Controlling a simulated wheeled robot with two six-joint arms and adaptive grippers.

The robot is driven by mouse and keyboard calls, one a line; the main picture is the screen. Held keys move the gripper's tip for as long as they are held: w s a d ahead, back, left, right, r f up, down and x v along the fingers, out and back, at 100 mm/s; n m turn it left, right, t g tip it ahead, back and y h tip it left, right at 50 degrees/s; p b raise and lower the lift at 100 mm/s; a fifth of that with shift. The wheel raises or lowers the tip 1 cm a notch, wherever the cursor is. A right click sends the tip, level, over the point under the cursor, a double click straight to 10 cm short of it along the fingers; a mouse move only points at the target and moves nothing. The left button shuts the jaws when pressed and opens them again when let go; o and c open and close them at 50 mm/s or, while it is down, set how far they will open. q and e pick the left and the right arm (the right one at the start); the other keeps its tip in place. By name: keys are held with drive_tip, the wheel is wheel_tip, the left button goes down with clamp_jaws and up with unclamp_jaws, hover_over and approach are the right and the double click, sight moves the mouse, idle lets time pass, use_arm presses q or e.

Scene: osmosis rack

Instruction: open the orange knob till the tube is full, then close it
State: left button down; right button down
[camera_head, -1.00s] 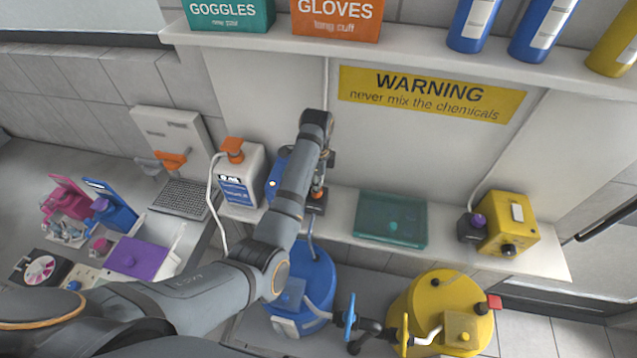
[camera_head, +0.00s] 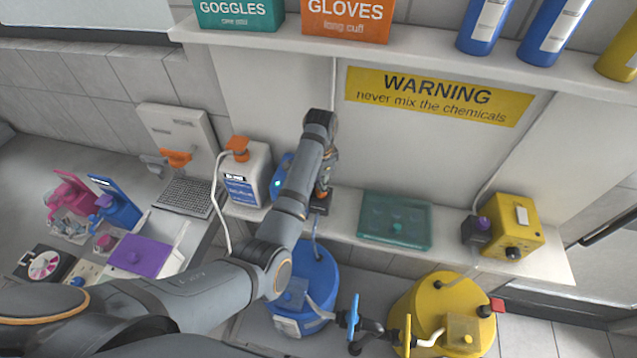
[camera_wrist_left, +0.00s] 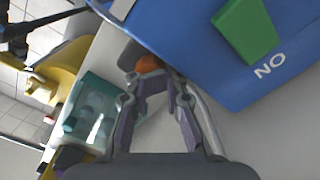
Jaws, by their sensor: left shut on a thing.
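The orange knob (camera_wrist_left: 149,63) shows in the left wrist view, between my fingertips, beside a blue box (camera_wrist_left: 200,40) with a green switch and the word NO. My left gripper (camera_wrist_left: 150,78) is shut on this knob. In the head view my left gripper (camera_head: 322,188) is at the shelf, partly behind my forearm. The blue box (camera_head: 280,182) there is mostly hidden by the arm. A pale tube (camera_head: 316,238) runs from below the gripper to the blue drum (camera_head: 318,275). Its filling cannot be told. My right gripper is not in view.
A white bottle with an orange top (camera_head: 246,175) stands close left of my wrist. A teal case (camera_head: 395,222) and a yellow box (camera_head: 515,226) are to the right. A yellow drum (camera_head: 425,295) and valves (camera_head: 354,318) are below.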

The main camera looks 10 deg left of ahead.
use_arm(q)
drive_tip(key=shift+s+d+f, duration=0.35)
drive_tip(key=shift+s+f, duration=0.05)
drive_tip(key=c, duration=1.5)
unclamp_jaws()
drive_tip(key=shift+d, duration=0.1)
drive_tip(key=shift+c, duration=0.2)
drive_tip(key=shift+o, duration=1.4)
drive_tip(key=shift+s+d+r, duration=0.15)
drive_tip(key=shift+d+r, duration=0.05)
drive_tip(key=shift+r, duration=0.1)
drive_tip(key=shift+a+r, duration=0.1)
drive_tip(key=shift+a, duration=0.1)
